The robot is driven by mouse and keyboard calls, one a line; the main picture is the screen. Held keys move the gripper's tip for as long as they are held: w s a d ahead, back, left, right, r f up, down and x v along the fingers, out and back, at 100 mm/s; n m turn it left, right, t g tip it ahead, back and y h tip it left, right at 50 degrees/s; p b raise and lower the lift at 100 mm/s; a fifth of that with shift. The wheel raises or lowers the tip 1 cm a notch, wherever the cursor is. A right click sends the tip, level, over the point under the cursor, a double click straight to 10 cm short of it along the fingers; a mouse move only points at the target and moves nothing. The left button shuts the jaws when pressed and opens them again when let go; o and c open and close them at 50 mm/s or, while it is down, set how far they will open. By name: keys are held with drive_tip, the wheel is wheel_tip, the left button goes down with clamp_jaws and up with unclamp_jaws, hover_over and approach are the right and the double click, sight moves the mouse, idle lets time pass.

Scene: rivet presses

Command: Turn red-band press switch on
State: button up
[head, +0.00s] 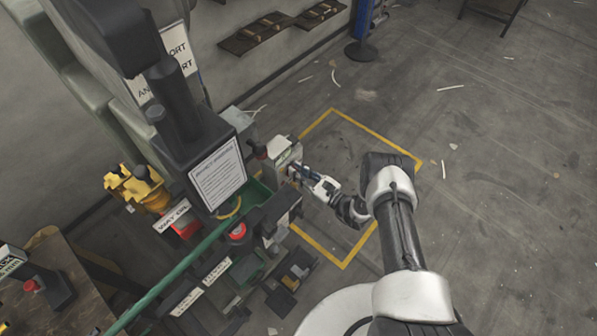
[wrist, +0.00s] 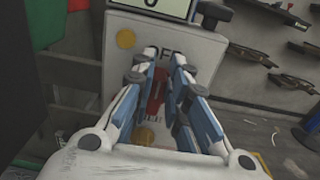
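A light grey switch box (head: 284,154) stands beside the dark press (head: 205,150) in the head view. A red switch lever (wrist: 156,91) shows between the fingers, below that label. Lettering under the lever is mostly covered. My gripper (wrist: 167,55) is at the front of the box, its fingers apart on either side of the lever. The gripper (head: 298,173) also reaches the box in the head view. I cannot tell whether a finger touches the lever.
A dark knob (wrist: 214,11) sticks out at the box's upper right. A green rail (head: 180,265) runs along the press front, near a red button (head: 238,231). Yellow floor lines (head: 377,136) surround open floor on the right. Dark wall racks (head: 257,32) hang behind.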

clamp_jaws()
drive_tip(key=shift+f+m+b, duration=0.1)
drive_tip(key=shift+m+b, duration=0.2)
drive_tip(key=shift+b, duration=0.15)
drive_tip(key=shift+w+d+f+m+b, duration=0.35)
drive_tip(key=shift+m+b, duration=1)
drive_tip(key=shift+m, duration=1.5)
drive_tip(key=shift+w+d+f+m+b, duration=0.15)
drive_tip(key=shift+w+f+m+b, duration=0.2)
drive_tip(key=shift+m+b, duration=1.8)
drive_tip(key=shift+w+d+f+m+b, duration=0.25)
drive_tip(key=shift+f+m+b, duration=0.25)
drive_tip(key=shift+m, duration=3.1)
drive_tip(key=o, duration=0.5)
unclamp_jaws()
drive_tip(key=shift+o, duration=0.2)
